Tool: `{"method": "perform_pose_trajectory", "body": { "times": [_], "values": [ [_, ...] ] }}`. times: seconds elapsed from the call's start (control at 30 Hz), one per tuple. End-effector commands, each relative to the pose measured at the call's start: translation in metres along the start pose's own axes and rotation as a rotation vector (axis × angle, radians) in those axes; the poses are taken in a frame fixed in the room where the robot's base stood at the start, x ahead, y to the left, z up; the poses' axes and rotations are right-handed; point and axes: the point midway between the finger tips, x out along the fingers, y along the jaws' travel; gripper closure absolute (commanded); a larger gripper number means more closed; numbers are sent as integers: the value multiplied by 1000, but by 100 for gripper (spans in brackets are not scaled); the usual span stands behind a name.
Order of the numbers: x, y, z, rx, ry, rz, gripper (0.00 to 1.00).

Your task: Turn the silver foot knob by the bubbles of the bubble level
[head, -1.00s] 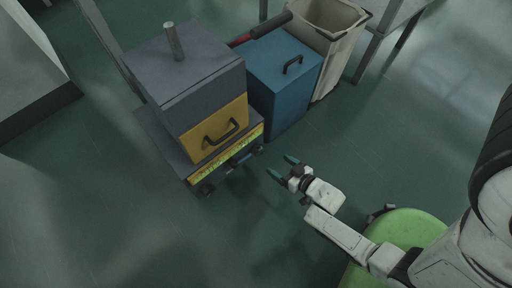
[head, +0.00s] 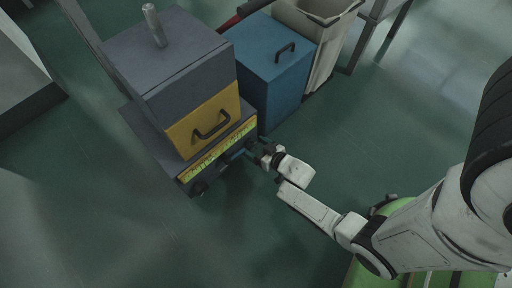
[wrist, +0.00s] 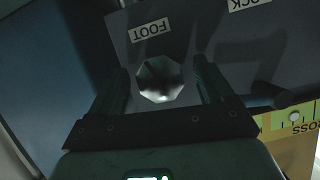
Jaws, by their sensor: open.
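The silver foot knob (wrist: 160,79) is a bright faceted disc on a dark panel in the wrist view, beside an upside-down FOOT label (wrist: 149,29). My gripper (wrist: 161,76) is open, one finger on either side of the knob. I cannot tell if either finger touches it. The bubble level (wrist: 294,118) shows partly at the right edge as a yellow-green strip marked CROSS, with a pale round spot. In the head view the level (head: 219,153) runs along the machine's front, and my gripper (head: 254,148) is at its right end, the knob not discernible.
The grey machine (head: 180,62) has a yellow front with a black handle (head: 211,125). A blue box (head: 272,68) stands close behind my gripper, with a pale bin (head: 325,50) beyond it. Another label (wrist: 250,4) is cut off in the wrist view. The floor (head: 150,240) in front is clear.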

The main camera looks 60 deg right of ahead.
Motion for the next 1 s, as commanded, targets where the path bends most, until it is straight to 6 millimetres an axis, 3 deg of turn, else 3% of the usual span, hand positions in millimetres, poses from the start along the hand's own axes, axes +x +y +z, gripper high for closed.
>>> {"method": "perform_pose_trajectory", "body": {
  "times": [0.13, 0.7, 1.0],
  "values": [
    [0, 0, 0, 0, 0, 0, 21],
    [0, 0, 0, 0, 0, 0, 75],
    [0, 0, 0, 23, -1, -12, 76]
  ]
}}
